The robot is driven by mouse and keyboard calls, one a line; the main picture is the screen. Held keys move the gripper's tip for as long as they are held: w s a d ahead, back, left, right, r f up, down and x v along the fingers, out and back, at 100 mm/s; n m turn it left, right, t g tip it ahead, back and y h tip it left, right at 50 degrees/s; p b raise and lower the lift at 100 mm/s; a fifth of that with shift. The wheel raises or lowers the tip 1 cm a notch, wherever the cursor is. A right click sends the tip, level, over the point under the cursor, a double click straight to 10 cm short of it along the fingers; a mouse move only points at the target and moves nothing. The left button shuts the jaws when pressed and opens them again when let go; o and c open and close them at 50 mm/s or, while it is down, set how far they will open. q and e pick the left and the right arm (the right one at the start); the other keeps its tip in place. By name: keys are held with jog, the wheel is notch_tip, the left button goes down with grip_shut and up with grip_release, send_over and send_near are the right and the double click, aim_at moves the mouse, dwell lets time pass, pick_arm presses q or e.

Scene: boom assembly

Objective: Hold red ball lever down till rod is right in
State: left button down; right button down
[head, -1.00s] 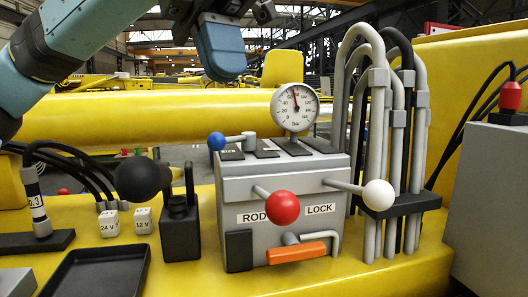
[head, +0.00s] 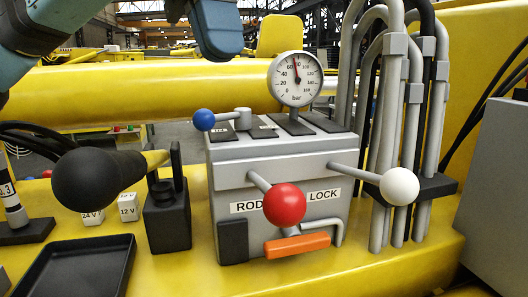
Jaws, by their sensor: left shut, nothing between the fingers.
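The red ball (head: 285,204) sits on the end of a short grey lever on the front of the grey control box (head: 235,172), beside the label ROD (head: 247,208). The lever points out and down to the right. My left gripper (head: 219,42), with blue fingers, is at the top of the head view, above the box and apart from the red ball. Its fingers are shut and hold nothing. The white ball lever (head: 399,186) is at the LOCK label (head: 322,195). I cannot make out the rod itself. My right gripper is not in view.
A pressure gauge (head: 297,79) and a blue ball lever (head: 204,120) are on top of the box. An orange handle (head: 297,245) is below the red ball. Grey pipes (head: 388,130) rise at the right. A black knob (head: 98,180) and tray (head: 75,268) are at left.

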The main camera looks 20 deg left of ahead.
aim_at(272, 189)
pick_arm(q)
jog(key=x, duration=0.4)
jog(key=d+p+x, duration=0.1)
jog(key=x, duration=0.3)
jog(key=p+x, duration=0.1)
jog(key=x, duration=0.3)
jog(key=shift+s+d+r, duration=0.15)
jog(key=shift+s+r, duration=0.15)
jog(key=shift+s, duration=0.15)
